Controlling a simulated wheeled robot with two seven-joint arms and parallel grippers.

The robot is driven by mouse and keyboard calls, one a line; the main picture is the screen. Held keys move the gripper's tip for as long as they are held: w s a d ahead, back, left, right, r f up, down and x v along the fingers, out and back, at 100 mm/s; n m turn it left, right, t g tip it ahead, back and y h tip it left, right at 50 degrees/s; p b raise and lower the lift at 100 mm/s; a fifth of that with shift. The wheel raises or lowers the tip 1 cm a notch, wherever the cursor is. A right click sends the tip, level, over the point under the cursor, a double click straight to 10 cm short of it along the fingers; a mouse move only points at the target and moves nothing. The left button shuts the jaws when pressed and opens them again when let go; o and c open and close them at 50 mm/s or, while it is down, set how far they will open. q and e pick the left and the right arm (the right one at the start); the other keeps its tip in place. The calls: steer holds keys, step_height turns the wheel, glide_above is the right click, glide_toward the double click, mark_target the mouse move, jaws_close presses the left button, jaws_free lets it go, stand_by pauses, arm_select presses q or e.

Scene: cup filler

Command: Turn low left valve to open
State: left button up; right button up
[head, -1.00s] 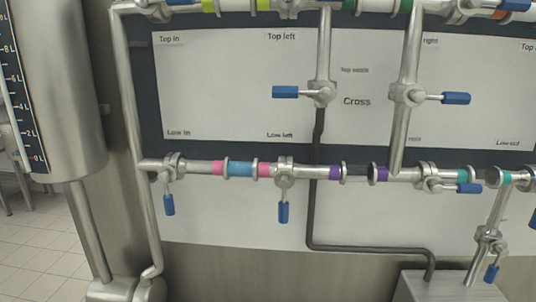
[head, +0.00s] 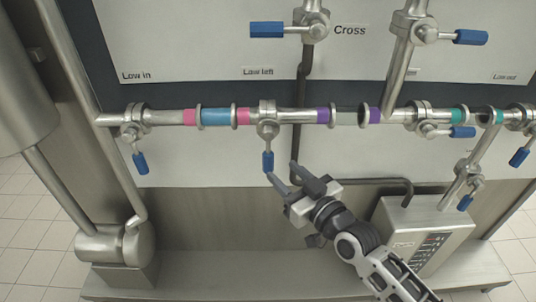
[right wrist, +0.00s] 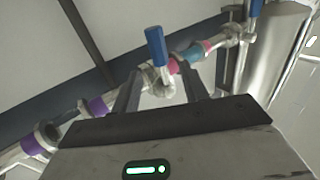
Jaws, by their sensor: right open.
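The low left valve (head: 267,130) sits on the lower horizontal pipe, beneath the "Low left" label (head: 258,71). Its blue handle (head: 267,160) hangs straight down, across the pipe's direction. My right gripper (head: 282,173) is open and empty, just below and slightly right of the handle's tip. In the right wrist view the blue handle (right wrist: 156,47) and valve body (right wrist: 158,84) appear between the two open fingers (right wrist: 158,88), beyond them. I cannot tell whether a finger touches the handle. My left gripper is not in view.
The low-in valve handle (head: 140,162) hangs to the left. A blue cross valve handle (head: 266,30) is above. A dark thin pipe (head: 345,181) runs behind my right gripper. A metal box (head: 420,232) stands to the right. Space left of the gripper is clear.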

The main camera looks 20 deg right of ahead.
mark_target(272, 160)
steer(key=x, duration=0.7)
steer(key=shift+w, duration=0.15)
jaws_close()
